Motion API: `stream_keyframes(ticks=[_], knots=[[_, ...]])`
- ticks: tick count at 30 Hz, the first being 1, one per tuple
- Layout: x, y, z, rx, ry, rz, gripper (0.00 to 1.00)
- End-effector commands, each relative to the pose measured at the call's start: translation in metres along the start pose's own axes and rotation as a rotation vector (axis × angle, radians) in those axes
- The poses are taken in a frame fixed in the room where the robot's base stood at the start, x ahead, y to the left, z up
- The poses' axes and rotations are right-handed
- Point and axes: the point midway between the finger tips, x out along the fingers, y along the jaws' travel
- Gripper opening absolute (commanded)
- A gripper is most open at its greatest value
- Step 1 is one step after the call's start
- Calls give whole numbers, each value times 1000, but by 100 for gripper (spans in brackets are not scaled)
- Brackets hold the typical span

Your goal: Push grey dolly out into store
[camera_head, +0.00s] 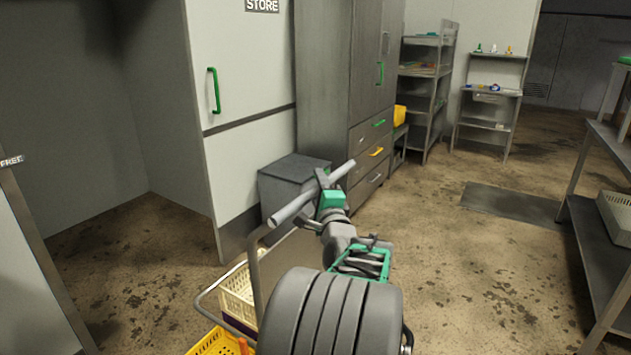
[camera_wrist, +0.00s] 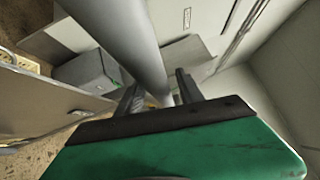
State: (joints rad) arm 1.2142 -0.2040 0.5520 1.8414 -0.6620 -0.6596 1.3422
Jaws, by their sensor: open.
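The grey dolly's push bar (camera_head: 292,207) runs slanting across the middle of the head view, on a thin bent upright frame. A cream crate (camera_head: 238,298) and a yellow crate (camera_head: 215,345) show low beside the frame; most of the dolly is hidden behind my arm. My gripper (camera_head: 324,182) is at the bar. In the wrist view the bar passes between the open fingers (camera_wrist: 159,92), apparently not clamped. A white panel lettered STORE (camera_head: 243,60) with a green handle stands ahead on the left, beside a grey recess (camera_head: 95,110).
A low grey box (camera_head: 290,182) stands just beyond the bar, before a tall grey cabinet (camera_head: 335,90) with drawers. A post with a FREE sign (camera_head: 11,161) is at far left. Shelving (camera_head: 427,90) stands behind, a bench (camera_head: 600,215) at right. Floor between is open.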

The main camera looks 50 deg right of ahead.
Motion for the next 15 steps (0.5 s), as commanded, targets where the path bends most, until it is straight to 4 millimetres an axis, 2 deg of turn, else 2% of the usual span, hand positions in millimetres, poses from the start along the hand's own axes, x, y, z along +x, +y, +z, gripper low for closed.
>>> stream_keyframes(ticks=[4,11,15], knots=[[16,0,0,0,0,0,44],[18,0,0,0,1,0,44],[18,0,0,0,1,0,35]])
